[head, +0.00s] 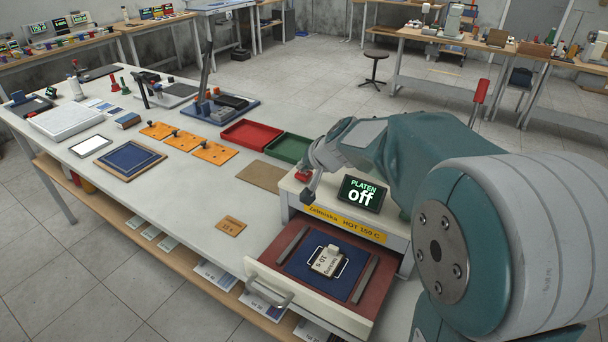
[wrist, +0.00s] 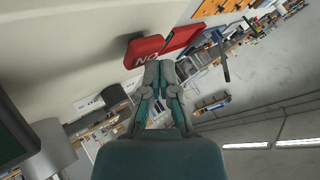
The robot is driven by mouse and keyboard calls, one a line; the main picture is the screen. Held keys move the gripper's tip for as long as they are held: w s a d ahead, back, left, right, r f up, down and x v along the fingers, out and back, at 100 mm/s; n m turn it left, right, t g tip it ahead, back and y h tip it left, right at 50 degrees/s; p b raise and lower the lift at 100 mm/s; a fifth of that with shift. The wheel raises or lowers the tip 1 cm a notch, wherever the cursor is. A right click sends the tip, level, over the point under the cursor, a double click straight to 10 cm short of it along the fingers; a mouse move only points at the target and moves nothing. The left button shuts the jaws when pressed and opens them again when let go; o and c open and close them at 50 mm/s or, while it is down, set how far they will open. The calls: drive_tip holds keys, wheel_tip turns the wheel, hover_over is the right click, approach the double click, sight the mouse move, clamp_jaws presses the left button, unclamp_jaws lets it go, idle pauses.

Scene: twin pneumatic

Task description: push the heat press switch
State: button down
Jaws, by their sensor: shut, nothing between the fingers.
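The press drawer (head: 288,291) is pulled out, with a blue pad (head: 297,265) and a pale labelled block (head: 328,261) in it. A green tray (head: 288,148) and a red tray (head: 250,134) lie behind the press. The bench beside the drawer is mostly clear.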

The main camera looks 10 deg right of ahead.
sight(304, 175)
drive_tip(key=shift+r, duration=2.75)
drive_tip(key=s+f+n+g+h, duration=0.1)
drive_tip(key=s+f+n, duration=0.1)
drive_tip(key=s, duration=1.3)
drive_tip(key=s+f+n+g+h, duration=0.2)
drive_tip(key=s, duration=1.3)
drive_tip(key=shift+s+n, duration=0.25)
drive_tip(key=shift+n, duration=0.15)
